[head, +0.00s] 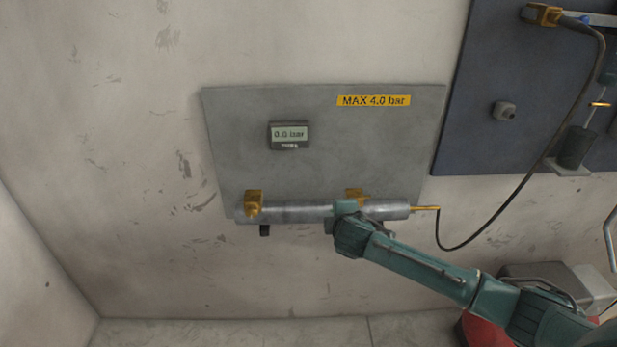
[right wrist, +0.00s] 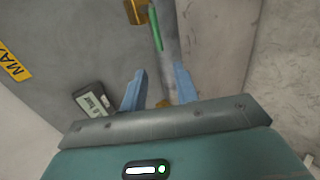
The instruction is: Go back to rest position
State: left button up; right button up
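My right arm comes in from the right in the head view. Its gripper (head: 347,220) is in front of a grey metal cylinder (head: 290,211) that lies level along the lower edge of a grey panel. In the right wrist view two blue fingers of the right gripper (right wrist: 158,75) stand apart. The cylinder (right wrist: 168,40) shows beyond the gap, and I see nothing clearly clamped between them. I cannot tell whether the fingers touch the cylinder. A slim green piece (right wrist: 155,28) shows by a yellow clamp (right wrist: 137,10). My left gripper is not in view.
The grey panel (head: 330,135) carries a display (head: 289,135) reading 0.0 bar and a yellow MAX 4.0 bar label (head: 373,101). A black hose (head: 497,225) loops from the cylinder's brass end to a dark board (head: 475,110). The wall area at left is clear.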

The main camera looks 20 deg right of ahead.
jog(key=s+a+f+m+g+y, duration=0.1)
jog(key=s+a+f+m+y, duration=0.4)
jog(key=s+a+f, duration=0.65)
jog(key=s+d+f+m, duration=0.1)
jog(key=s+m, duration=0.6)
jog(key=s, duration=1.1)
jog(key=shift+s+d+f+m+t+y, duration=0.2)
jog(key=shift+d+m+t+y, duration=0.15)
jog(key=shift+d, duration=0.4)
